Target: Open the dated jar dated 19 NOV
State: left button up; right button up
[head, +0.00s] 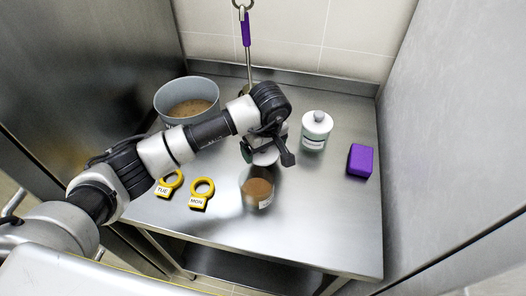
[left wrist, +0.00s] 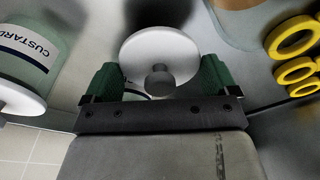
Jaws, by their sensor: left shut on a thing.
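My left gripper (head: 267,150) is over the middle of the steel counter, shut on a white round lid (head: 265,158). In the left wrist view, the lid (left wrist: 142,50) with its grey knob (left wrist: 160,80) sits between the green fingertips (left wrist: 158,78). I cannot see a jar body under it. A jar with brown contents (head: 257,189) stands just in front of the gripper, showing no lid; its small label is unreadable. A white-lidded jar (head: 316,130) stands at the right, and its label reads CUSTARD in the left wrist view (left wrist: 25,50). My right gripper is out of view.
A grey pot (head: 160,106) with brown contents stands at the back left. Yellow ring tags marked TUE (head: 168,184) and MON (head: 202,192) lie at the front left. A purple block (head: 360,161) is at the right. A purple-handled utensil (head: 246,30) hangs at the back. The front right counter is clear.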

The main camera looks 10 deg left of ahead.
aim_at(263, 156)
pick_arm(q)
notch_tip(263, 156, down, 3)
jog(key=shift+f+p, duration=0.2)
jog(key=shift+p, duration=0.1)
jog(key=shift+f, duration=0.25)
jog(key=o, duration=0.8)
jog(key=shift+c, duration=0.2)
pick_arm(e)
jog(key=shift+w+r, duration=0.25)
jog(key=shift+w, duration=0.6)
pick_arm(q)
jog(key=shift+r, duration=0.1)
